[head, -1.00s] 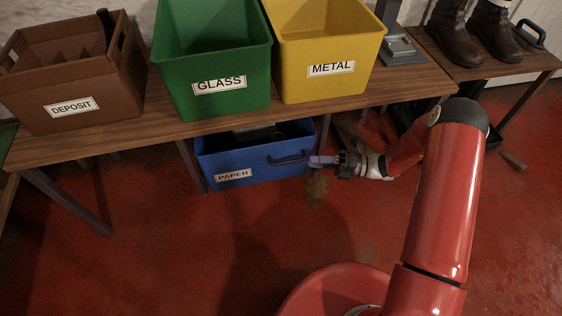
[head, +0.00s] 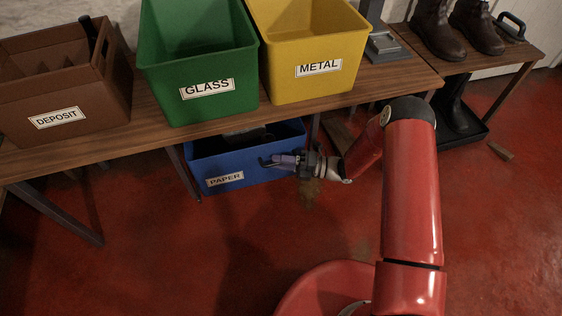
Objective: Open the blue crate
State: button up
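The blue crate (head: 240,172), labelled PAPER, stands under the wooden table. Its upper inside is partly visible and holds something dark. A dark handle (head: 268,163) is on the right part of its front. My gripper (head: 282,160), with purplish fingers, reaches in from the right and lies over the handle in the picture. It hides part of the handle. I cannot tell whether the fingers touch the handle or are closed around it.
The table (head: 150,137) above the crate carries a brown DEPOSIT crate (head: 100,101), a green GLASS bin (head: 160,85) and a yellow METAL bin (head: 340,88). Boots (head: 432,32) stand on a bench at the right. The red floor in front is clear.

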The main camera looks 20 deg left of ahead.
grip_shut()
jog(key=shift+s, duration=0.1)
jog(key=s+d+p, duration=0.2)
jog(key=s+d, duration=0.3)
jog(key=s, duration=0.4)
jog(key=s+d+p, duration=0.2)
jog(key=s+d, duration=0.4)
jog(key=s, duration=0.3)
jog(key=shift+d, duration=0.15)
jog(key=shift+s, duration=0.1)
grip_release()
dwell(0.3)
